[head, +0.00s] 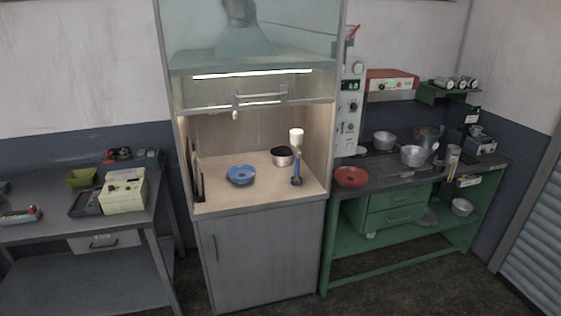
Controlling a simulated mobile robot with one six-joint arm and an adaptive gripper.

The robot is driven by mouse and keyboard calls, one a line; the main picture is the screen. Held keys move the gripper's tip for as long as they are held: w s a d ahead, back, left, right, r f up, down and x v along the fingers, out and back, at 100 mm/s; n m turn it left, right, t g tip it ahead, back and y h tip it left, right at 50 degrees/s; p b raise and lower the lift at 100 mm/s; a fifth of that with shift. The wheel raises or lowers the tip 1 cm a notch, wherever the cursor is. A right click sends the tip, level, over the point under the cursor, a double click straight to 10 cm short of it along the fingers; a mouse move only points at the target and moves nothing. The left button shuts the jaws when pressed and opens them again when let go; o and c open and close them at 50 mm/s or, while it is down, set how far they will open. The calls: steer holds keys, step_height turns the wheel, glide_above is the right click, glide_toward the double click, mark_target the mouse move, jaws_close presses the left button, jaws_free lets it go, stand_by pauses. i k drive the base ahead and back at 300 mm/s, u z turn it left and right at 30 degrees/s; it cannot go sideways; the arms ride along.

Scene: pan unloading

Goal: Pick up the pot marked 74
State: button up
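No marking "74" can be read on any vessel at this size. A small round pot (283,160) with a dark interior and a pale outer wall stands inside the fume hood, towards the back right. A metal pot (384,141) stands at the back of the green bench, and another metal pot (412,158) stands nearer its front. A further metal pot (461,208) sits on the green bench's lower shelf. I cannot tell which of them bears the mark. My gripper is not in view.
In the hood (211,196) are a blue bowl (241,177) and a blue upright tool (297,170) with a white top beside the pot. A red bowl (351,178) sits at the green bench's left end. A grey table (66,221) holding boxes stands left. Floor in front is clear.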

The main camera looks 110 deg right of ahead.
mark_target(282, 155)
steer(key=z, duration=0.4)
steer(key=i, duration=0.1)
steer(key=z, duration=3.45)
steer(key=i, duration=0.55)
steer(key=u, duration=0.05)
